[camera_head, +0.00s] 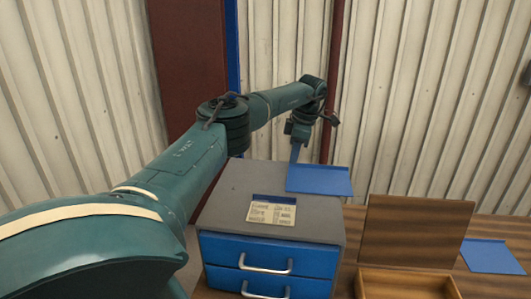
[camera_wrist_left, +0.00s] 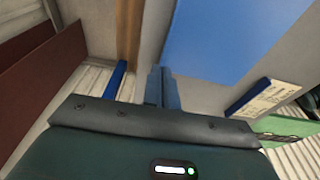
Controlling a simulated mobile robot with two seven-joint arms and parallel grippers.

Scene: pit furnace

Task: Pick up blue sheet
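A flat blue sheet (camera_head: 322,181) is at the back right of the grey cabinet's top (camera_head: 235,190), reaching a little past its right edge in the picture. My left gripper (camera_head: 295,154) points down at the sheet's far left corner. In the left wrist view its two fingers (camera_wrist_left: 162,88) are close together, with the corner of the blue sheet (camera_wrist_left: 220,40) at their tips. They look shut on it, though the contact itself is hidden. I cannot tell whether the sheet touches the cabinet. My right gripper is not in view.
The cabinet has blue drawers (camera_head: 262,257) with metal handles and a paper label (camera_head: 271,212) on top. A wooden box with a raised lid (camera_head: 415,231) stands to its right. Another blue sheet (camera_head: 492,257) lies at the far right. A corrugated wall is behind.

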